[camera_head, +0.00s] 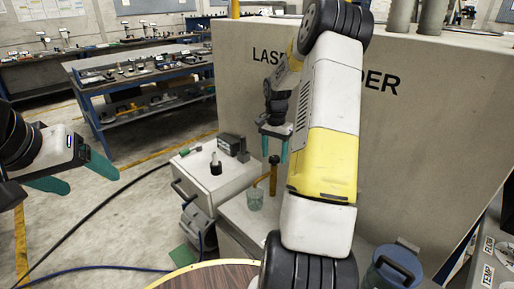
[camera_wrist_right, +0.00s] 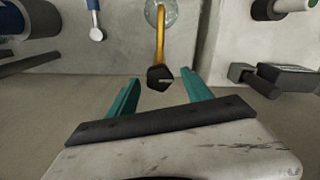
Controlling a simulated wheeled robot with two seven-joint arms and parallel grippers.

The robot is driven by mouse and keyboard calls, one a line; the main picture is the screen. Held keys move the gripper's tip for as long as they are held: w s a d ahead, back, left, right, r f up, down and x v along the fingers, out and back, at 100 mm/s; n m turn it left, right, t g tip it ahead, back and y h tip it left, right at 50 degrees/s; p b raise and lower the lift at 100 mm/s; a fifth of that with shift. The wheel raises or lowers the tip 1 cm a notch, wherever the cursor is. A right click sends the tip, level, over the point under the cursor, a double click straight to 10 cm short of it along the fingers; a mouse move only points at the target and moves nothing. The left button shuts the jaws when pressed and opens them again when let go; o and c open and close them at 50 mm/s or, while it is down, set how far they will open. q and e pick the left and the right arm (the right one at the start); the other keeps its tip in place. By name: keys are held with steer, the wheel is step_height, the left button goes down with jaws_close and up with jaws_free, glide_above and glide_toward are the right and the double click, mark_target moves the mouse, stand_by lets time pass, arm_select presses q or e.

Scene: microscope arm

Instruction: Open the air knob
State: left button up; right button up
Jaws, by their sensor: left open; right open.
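No part in view is labelled as the air knob, so I cannot tell which it is. A yellow rod with a dark head (camera_head: 273,178) stands up near a clear glass jar (camera_head: 255,198). In the right wrist view the yellow rod (camera_wrist_right: 160,45) rises from the jar (camera_wrist_right: 165,12), its dark head lying just beyond the gap between my fingers. My right gripper (camera_head: 275,146) is open and empty above the rod, teal fingers pointing down; it also shows in the wrist view (camera_wrist_right: 162,86). My left gripper (camera_head: 82,174) is open and empty at the far left, away from these things.
A large grey cabinet (camera_head: 235,80) stands behind my right arm. A white box (camera_head: 205,180) bears a black-and-white cylinder (camera_head: 216,165) and a small grey device (camera_head: 233,146). A blue-lidded canister (camera_head: 398,255) and a labelled panel (camera_head: 490,250) are at right. Cables cross the floor.

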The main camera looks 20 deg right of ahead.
steer(key=shift+f, duration=0.25)
steer(key=shift+c, duration=0.2)
jaws_close()
